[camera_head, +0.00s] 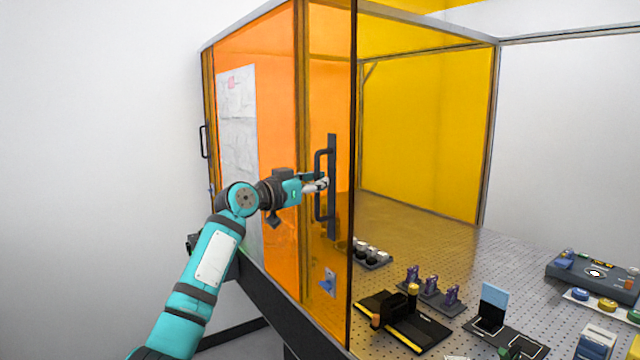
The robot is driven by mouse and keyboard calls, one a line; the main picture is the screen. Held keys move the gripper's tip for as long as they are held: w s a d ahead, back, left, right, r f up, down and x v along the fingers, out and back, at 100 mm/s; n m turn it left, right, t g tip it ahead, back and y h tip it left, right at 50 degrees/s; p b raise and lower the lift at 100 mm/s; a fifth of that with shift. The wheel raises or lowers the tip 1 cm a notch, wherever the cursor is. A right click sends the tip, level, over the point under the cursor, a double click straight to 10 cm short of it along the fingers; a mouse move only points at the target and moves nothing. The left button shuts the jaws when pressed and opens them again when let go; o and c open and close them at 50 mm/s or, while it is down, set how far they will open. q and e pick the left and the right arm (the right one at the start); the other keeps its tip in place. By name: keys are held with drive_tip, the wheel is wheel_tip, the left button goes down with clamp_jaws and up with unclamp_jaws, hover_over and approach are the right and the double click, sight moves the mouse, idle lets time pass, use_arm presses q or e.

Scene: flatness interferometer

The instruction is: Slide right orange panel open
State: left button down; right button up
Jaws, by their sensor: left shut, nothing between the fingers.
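The right orange panel (342,105) is a see-through orange sheet with a dark right edge. It carries an upright black handle (332,220) near that edge. To the right of the panel edge the enclosure front is open. My left gripper (322,184) is shut and empty, with its fingertips at the middle of the handle. I cannot tell whether the fingertips touch the handle bar or sit just beside it. The gripper covers part of the handle. My right gripper is out of view.
Another orange panel (275,100) with a paper sheet (237,110) behind it stands at the left, with a second black handle (204,141). A perforated optical table (430,235) inside holds several optical mounts (431,287) and a grey control box (596,272).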

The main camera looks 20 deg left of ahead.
use_arm(q)
drive_tip(key=shift+a+f, duration=0.15)
drive_tip(key=shift+f, duration=0.25)
drive_tip(key=c, duration=1.3)
unclamp_jaws()
drive_tip(key=shift+s+a+r, duration=0.15)
drive_tip(key=shift+a+r, duration=0.05)
drive_tip(key=shift+a, duration=0.2)
drive_tip(key=shift+c, duration=0.2)
drive_tip(key=shift+d+r, duration=0.1)
drive_tip(key=shift+d, duration=0.2)
drive_tip(key=v, duration=1.2)
